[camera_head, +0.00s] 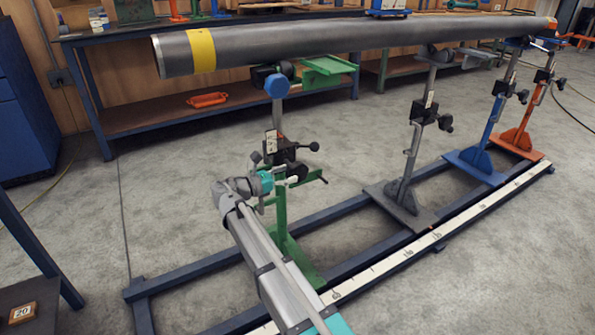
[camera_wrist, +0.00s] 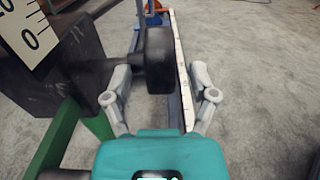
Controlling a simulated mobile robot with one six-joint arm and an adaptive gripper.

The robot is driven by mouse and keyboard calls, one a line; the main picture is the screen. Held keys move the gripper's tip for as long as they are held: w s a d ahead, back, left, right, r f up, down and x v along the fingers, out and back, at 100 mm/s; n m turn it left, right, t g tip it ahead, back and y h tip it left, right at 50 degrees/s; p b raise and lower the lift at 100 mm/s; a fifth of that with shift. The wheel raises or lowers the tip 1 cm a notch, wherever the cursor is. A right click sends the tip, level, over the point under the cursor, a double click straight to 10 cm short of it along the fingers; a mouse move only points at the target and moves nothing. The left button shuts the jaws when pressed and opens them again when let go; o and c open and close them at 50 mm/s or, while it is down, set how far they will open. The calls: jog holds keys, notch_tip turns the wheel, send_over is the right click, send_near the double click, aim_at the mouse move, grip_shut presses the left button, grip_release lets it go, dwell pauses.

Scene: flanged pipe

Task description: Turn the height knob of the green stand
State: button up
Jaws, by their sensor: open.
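The green stand (camera_head: 281,218) stands under the near left end of the grey pipe (camera_head: 300,45), on a blue rail frame. Its black height knob (camera_wrist: 158,60) shows in the wrist view, on a short shaft from a dark block beside a white scale plate (camera_wrist: 30,30). My gripper (camera_wrist: 161,72) is open, with one grey finger on each side of the knob in the wrist view. A gap shows between the knob and each finger; neither visibly touches it.
Grey (camera_head: 410,170), blue (camera_head: 488,140) and orange (camera_head: 528,120) stands line the rail to the right. A workbench (camera_head: 150,118) stands behind.

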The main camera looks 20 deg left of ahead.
aim_at(297, 170)
jog(key=shift+x, duration=1.75)
grip_shut()
